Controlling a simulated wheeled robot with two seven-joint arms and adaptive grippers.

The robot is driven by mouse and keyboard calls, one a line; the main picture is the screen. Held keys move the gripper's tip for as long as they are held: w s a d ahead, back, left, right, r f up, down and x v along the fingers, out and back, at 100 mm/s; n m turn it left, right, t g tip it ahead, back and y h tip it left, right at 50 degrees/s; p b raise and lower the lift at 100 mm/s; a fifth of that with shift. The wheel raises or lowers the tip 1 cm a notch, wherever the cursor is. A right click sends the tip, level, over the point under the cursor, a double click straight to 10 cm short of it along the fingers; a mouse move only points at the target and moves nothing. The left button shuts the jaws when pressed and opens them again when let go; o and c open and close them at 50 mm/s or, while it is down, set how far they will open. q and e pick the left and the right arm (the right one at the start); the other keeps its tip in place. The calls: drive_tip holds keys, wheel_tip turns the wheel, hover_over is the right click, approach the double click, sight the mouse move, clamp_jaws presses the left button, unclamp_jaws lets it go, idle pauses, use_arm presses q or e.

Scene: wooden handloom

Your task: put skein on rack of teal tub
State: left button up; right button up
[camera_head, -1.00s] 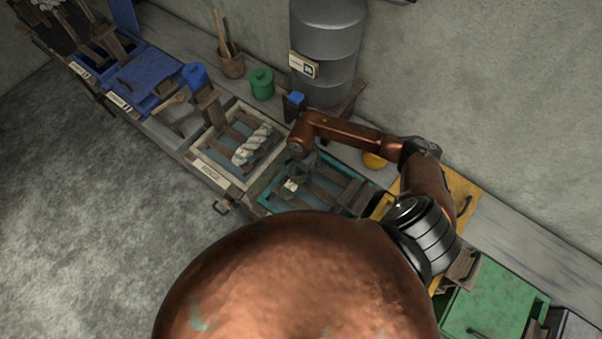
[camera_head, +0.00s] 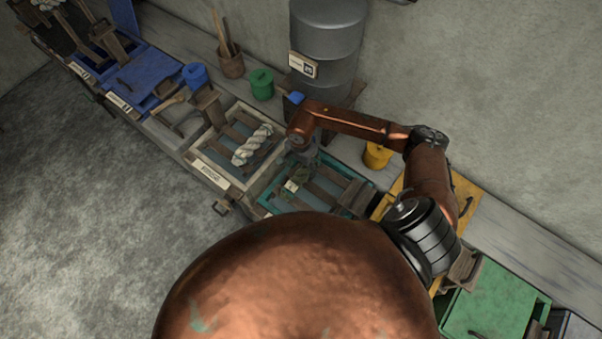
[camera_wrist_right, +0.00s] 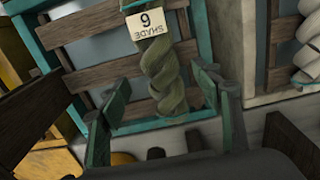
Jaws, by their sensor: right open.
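In the head view the skein (camera_head: 307,177) shows partly below my right gripper (camera_head: 303,165), over the left part of the teal tub (camera_head: 357,177). In the right wrist view my right gripper (camera_wrist_right: 163,100) is open, with one finger on each side of the skein's near end and visible gaps between. The slatted rack (camera_head: 325,195) spans the tub. My left gripper is not in view.
A cream tub (camera_head: 200,158) with a white skein (camera_head: 252,146) stands left of the teal tub. A yellow tub (camera_head: 458,187) and a green tub (camera_head: 495,300) stand to the right. A grey drum (camera_head: 327,50) and a yellow pot (camera_head: 377,156) stand behind.

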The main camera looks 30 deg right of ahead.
sight(301, 175)
wheel_tip(301, 175, up, 7)
drive_tip(key=shift+b, duration=0.4)
drive_tip(key=shift+r, duration=0.1)
